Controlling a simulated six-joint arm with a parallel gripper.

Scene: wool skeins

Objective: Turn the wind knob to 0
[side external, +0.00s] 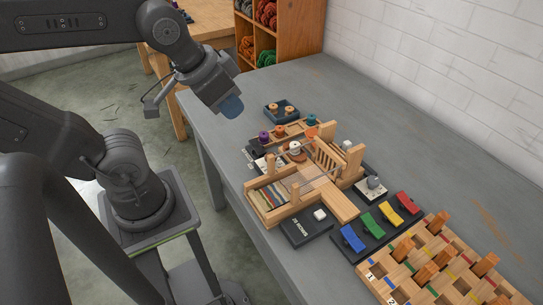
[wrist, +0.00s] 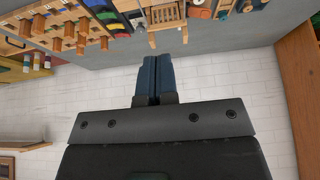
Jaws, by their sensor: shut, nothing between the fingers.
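A small light plate with a round grey knob (side external: 374,182) sits on the table, right of the wooden loom-like frame (side external: 328,160); it looks like the wind knob, but its markings are too small to read. My gripper (side external: 231,108) is high above the table's far left part, well apart from the knob and touching nothing. Its blue fingers are shut together and empty; they also show in the wrist view (wrist: 159,75), pointing toward the table's objects at the top edge.
Blue, green, yellow and red levers (side external: 380,223) stand right of the frame, beside a wooden peg board (side external: 440,262). A black box with a white button (side external: 307,228) lies in front. A small tray (side external: 281,110) with spools is near my gripper. A white brick wall (side external: 430,60) stands behind.

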